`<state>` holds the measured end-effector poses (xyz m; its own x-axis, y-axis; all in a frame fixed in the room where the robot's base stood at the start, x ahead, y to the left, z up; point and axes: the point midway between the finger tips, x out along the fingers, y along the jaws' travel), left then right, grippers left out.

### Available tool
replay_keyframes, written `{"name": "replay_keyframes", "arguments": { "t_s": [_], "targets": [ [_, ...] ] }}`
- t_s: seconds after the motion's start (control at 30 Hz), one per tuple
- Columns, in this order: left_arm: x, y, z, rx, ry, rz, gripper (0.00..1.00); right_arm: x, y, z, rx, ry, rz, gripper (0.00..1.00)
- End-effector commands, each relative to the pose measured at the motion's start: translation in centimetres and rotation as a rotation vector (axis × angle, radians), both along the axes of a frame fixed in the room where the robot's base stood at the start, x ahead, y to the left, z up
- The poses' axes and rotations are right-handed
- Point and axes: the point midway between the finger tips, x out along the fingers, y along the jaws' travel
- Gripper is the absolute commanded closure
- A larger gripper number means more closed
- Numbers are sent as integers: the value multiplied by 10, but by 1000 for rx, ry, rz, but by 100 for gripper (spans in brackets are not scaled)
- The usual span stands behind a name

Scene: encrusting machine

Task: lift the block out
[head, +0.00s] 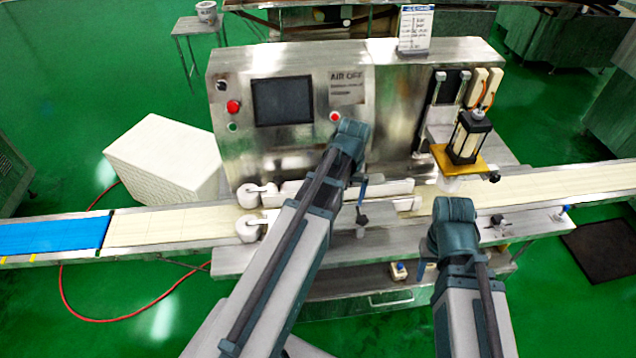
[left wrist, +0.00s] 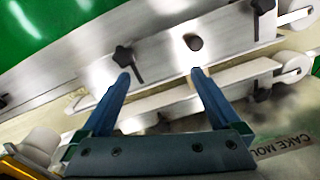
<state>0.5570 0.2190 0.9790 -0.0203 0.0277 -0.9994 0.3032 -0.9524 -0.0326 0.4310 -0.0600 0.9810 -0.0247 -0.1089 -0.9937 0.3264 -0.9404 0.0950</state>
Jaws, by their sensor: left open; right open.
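I cannot pick out a clear separate block between the guide rails of the encrusting machine (head: 290,140). My left gripper (head: 361,190) is over the front of the machine, near the conveyor. In the left wrist view its two blue fingers (left wrist: 161,73) are apart with nothing held between them. Metal guide rails (left wrist: 150,60) lie beneath the fingers, with a black star knob (left wrist: 123,56) by the left fingertip and a dark round knob (left wrist: 193,43) above the right fingertip. My right gripper (head: 422,268) is mostly hidden by its own arm at the front right.
The cream conveyor belt (head: 170,227) runs across the machine, with a blue section (head: 52,236) at left. White rollers (head: 248,196) stand beside the rails. A yellow-plated press unit (head: 458,157) stands at right. A white box (head: 165,155) lies on the green floor behind.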

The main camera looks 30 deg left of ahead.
Motion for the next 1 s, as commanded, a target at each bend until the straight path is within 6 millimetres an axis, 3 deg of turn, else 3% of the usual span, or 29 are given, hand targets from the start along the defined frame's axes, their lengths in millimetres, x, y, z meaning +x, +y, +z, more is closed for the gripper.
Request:
{"name": "replay_keyframes", "arguments": {
  "t_s": [0.03, 0.1, 0.2, 0.3, 0.67, 1.0],
  "targets": [
    [15, 27, -4, -6, -5, 74, 3, 0, 0, -4, 0, 0, 0, 50],
    [23, 54, -6, -13, -12, 153, 3, 0, 0, -6, 0, 0, 0, 50],
    [30, 81, -8, -21, -19, 232, 3, 0, 0, -8, 0, 0, -1, 50],
    [32, 96, -9, -24, -22, 276, 3, 0, 0, -9, 0, 0, -1, 50],
    [32, 99, -15, -25, -24, 287, 3, 0, 0, -14, 0, 0, 0, 50],
    [32, 99, -50, -25, -24, 286, 3, 0, 0, -50, 0, 0, 0, 50]
  ]
}}
